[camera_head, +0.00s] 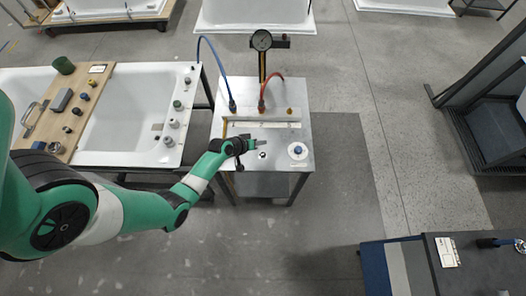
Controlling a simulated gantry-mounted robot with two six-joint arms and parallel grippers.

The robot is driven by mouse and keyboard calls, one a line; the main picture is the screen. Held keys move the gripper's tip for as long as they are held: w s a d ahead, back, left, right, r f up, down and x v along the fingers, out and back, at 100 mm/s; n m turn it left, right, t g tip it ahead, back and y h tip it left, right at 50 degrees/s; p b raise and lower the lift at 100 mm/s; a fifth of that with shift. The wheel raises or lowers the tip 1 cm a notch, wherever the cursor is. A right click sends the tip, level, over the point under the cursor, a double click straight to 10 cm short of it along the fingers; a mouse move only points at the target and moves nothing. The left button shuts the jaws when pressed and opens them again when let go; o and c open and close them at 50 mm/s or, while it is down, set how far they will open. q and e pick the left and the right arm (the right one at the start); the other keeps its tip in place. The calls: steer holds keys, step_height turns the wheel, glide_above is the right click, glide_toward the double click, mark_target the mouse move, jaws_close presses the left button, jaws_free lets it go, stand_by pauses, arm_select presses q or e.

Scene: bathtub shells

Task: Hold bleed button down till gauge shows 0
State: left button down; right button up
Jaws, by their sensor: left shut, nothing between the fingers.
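A round gauge (262,41) stands on a black and yellow post at the back of the metal table (285,178); its reading is too small to make out. A small dark button (262,155) sits on the table top just below my left gripper's tip in the picture. A blue knob on a white round base (298,151) is to its right. I cannot tell which of these is the bleed button. My left gripper (262,143) is shut and empty over the table top, apart from the blue knob; contact with the dark button cannot be judged. My right gripper is out of view.
A blue hose (216,62) and a red hose (271,82) run to fittings at the table's back. A white bathtub (125,108) with a wooden board (66,118) of parts stands left. A dark bench (478,268) is at lower right. Open floor lies right of the table.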

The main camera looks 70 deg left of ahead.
mark_target(261, 156)
arm_select(q)
step_height(261, 156, down, 9)
steer(key=b, duration=0.8)
steer(key=shift+r, duration=0.15)
stand_by(1.7)
steer(key=shift+f+b, duration=0.4)
steer(key=shift+b, duration=0.15)
steer(key=shift+f+b, duration=0.4)
steer(key=shift+f, duration=0.05)
stand_by(2.2)
steer(key=shift+r+p, duration=0.85)
